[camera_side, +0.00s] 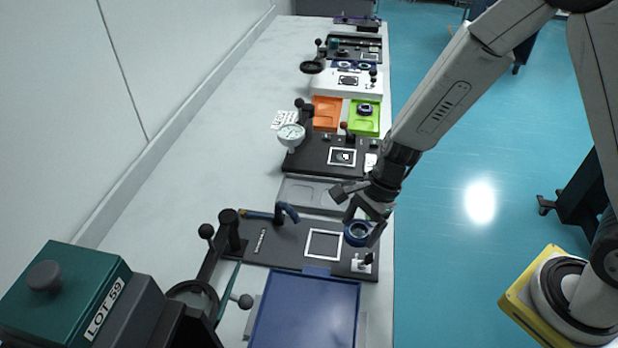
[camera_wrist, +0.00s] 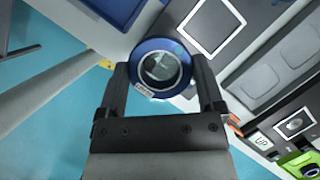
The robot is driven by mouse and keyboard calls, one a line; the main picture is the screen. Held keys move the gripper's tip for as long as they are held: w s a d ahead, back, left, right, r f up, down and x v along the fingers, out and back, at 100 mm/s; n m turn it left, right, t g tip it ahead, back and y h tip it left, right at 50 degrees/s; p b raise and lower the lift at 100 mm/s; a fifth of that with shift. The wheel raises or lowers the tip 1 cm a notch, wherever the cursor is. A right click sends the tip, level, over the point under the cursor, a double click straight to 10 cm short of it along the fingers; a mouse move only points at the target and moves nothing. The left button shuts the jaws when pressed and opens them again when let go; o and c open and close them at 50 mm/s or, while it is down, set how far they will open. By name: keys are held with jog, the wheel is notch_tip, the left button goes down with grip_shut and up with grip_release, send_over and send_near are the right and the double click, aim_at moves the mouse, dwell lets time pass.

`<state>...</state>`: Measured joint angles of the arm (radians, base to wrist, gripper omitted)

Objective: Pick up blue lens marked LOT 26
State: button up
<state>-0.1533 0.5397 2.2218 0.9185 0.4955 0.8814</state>
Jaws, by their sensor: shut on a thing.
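The blue lens (camera_wrist: 181,53) is a round blue ring with clear glass in the wrist view. A small white label with unreadable print sits on its lower left rim. My gripper (camera_wrist: 164,78) is shut on the lens, with one finger on each side of the ring. In the side view the lens (camera_side: 358,232) hangs between the fingers of my gripper (camera_side: 364,222), over the near black plate (camera_side: 270,243). It seems held above the plate, close to the table's right edge.
A blue tray (camera_side: 305,312) lies in front of the black plate, and an empty grey tray (camera_side: 312,193) behind it. A dial gauge (camera_side: 291,137), an orange tray (camera_side: 326,112) and a green tray (camera_side: 364,119) stand farther back. A green box (camera_side: 65,290) marked LOT 59 stands front left.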

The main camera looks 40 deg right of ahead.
jog(key=s+d+r, duration=0.1)
jog(key=s+r, duration=0.1)
jog(key=s, duration=0.3)
jog(key=shift+s+d+r, duration=0.25)
jog(key=shift+r, duration=0.05)
dwell(0.4)
